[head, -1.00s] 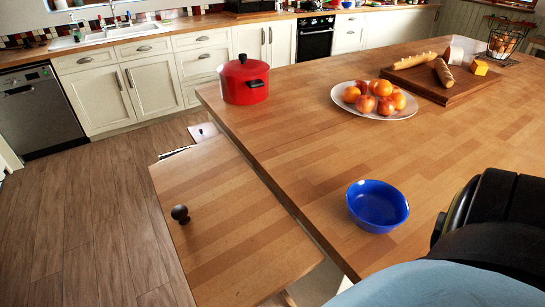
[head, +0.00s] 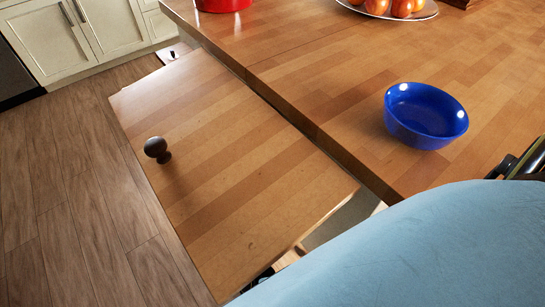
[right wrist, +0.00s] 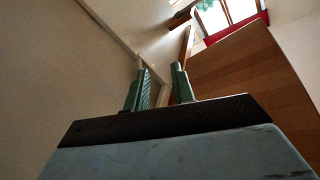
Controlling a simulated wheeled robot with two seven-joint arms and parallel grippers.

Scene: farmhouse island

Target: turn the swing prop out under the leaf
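The leaf (head: 225,165) is a striped wooden board with a dark round knob (head: 157,149). In the head view it lies beside the island top (head: 330,110), roughly level with it, with a dark seam between. In the right wrist view a brown wood surface (right wrist: 240,75) on the right looks like the leaf from below. My right gripper (right wrist: 160,68) is open, its two green fingers apart. A narrow wooden edge (right wrist: 187,42) just beyond the right finger may be the swing prop; I cannot tell whether they touch. My left gripper is out of view.
A blue bowl (head: 425,115) stands near the island's corner. A fruit plate (head: 390,10) and a red pot (head: 222,4) are farther back. A pale panel (right wrist: 60,80) fills the left of the wrist view. The floor (head: 80,210) left of the leaf is clear.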

